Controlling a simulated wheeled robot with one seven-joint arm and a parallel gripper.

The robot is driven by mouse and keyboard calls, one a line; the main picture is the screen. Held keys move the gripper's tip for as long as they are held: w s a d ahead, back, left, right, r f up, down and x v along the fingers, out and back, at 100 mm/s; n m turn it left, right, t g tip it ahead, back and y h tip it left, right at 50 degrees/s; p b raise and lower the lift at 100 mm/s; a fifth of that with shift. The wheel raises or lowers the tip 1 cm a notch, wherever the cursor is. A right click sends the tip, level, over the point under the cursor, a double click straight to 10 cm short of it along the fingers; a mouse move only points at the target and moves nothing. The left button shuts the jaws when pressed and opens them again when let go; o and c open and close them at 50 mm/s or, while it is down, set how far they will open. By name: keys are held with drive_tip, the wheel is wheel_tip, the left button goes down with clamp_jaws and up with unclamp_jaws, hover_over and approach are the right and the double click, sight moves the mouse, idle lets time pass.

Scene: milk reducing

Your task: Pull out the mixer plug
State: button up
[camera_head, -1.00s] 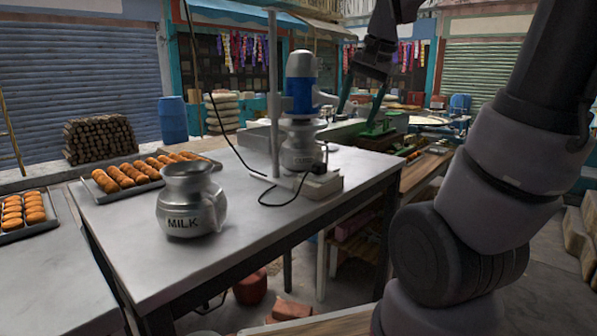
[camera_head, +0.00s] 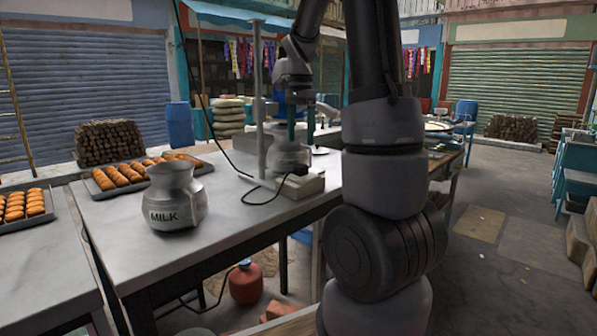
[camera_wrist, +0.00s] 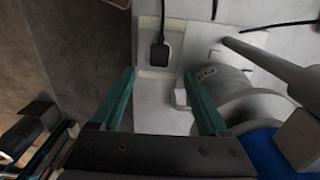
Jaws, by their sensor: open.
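The black plug (camera_wrist: 159,52) sits at the white socket block (camera_wrist: 154,72) in the wrist view, with its cord running up out of the picture. In the head view the plug (camera_head: 299,170) is a small dark shape on the block (camera_head: 312,184). My gripper (camera_wrist: 159,77) is open and empty, its two green fingers pointing toward the block, one on each side of the plug's line. The plug lies beyond the fingertips. The mixer's silver pot (camera_head: 288,157) stands beside the block; its blue motor (camera_wrist: 268,152) shows at lower right in the wrist view.
A grey pole (camera_head: 259,95) rises beside the mixer. The milk jug (camera_head: 176,198) stands on the grey table (camera_head: 215,228), with a tray of brown rolls (camera_head: 122,177) behind it. A red gas bottle (camera_head: 245,283) is below the table.

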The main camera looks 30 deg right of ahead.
sight(301, 165)
drive_tip(key=shift+f, duration=4.5)
clamp_jaws()
drive_tip(key=shift+d+r, duration=0.1)
drive_tip(key=shift+r, duration=2.95)
